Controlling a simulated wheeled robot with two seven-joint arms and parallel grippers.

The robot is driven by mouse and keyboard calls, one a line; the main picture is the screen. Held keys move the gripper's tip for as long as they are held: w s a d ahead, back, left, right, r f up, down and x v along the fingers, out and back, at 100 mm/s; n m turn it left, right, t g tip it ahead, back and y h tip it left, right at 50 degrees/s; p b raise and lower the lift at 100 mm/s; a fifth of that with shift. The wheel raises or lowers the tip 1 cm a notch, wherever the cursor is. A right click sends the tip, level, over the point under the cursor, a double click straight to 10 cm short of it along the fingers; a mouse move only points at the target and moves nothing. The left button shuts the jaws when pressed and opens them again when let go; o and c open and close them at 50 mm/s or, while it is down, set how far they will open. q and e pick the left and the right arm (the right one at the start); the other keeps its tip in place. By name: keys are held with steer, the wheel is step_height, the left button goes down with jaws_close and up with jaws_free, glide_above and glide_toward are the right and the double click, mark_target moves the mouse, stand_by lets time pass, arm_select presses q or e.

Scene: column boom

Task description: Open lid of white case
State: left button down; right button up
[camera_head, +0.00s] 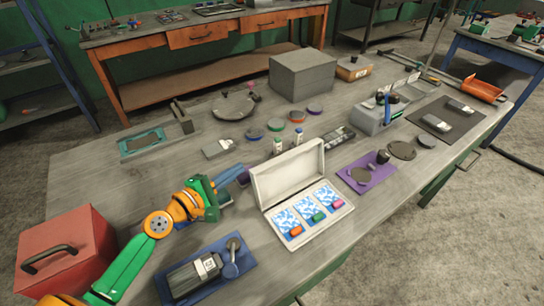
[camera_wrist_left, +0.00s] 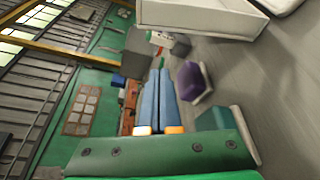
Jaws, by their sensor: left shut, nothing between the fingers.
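The white case (camera_head: 306,202) stands open on the grey workbench. Its lid (camera_head: 288,171) is raised at the back edge and leans upright. The base holds blue-and-white cards with an orange, a green and a magenta piece on them. My left gripper (camera_head: 236,170) is left of the lid, low over the bench, apart from the case. Its blue fingers are together and empty in the left wrist view (camera_wrist_left: 158,72). Part of the white case (camera_wrist_left: 200,14) shows at the top of that view. My right gripper is out of view.
A red toolbox (camera_head: 75,245) stands at the bench's left end. A blue mat (camera_head: 238,262) with a dark tool lies in front of my left gripper. A purple mat (camera_head: 366,172) lies right of the case. Several discs and a grey box (camera_head: 302,73) are behind.

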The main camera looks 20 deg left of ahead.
mark_target(286, 170)
arm_select(q)
steer(key=x, duration=0.7)
steer(key=shift+w+d+f, duration=0.1)
steer(key=shift+w+d, duration=0.05)
steer(key=shift+w, duration=0.15)
steer(key=d+r+p, duration=0.1)
steer(key=d+p, duration=0.1)
steer(key=p, duration=0.1)
steer(key=shift+s+d+r+p, duration=0.3)
steer(key=shift+s+r, duration=0.05)
steer(key=shift+r, duration=0.05)
steer(key=shift+s+d+r, duration=0.1)
steer(key=shift+s+d, duration=0.1)
steer(key=shift+s, duration=0.1)
steer(key=shift+s+d, duration=0.15)
steer(key=shift+f, duration=0.2)
steer(key=shift+s+d+r+m+t, duration=0.25)
steer(key=shift+d+r+m, duration=0.1)
steer(key=shift+r+m, duration=0.15)
steer(key=shift+s+d+r+m+t, duration=0.15)
steer(key=shift+s+d+r+m, duration=0.1)
steer(key=shift+d+r+m, duration=0.25)
steer(key=shift+w+a+f, duration=0.1)
steer(key=shift+a, duration=0.1)
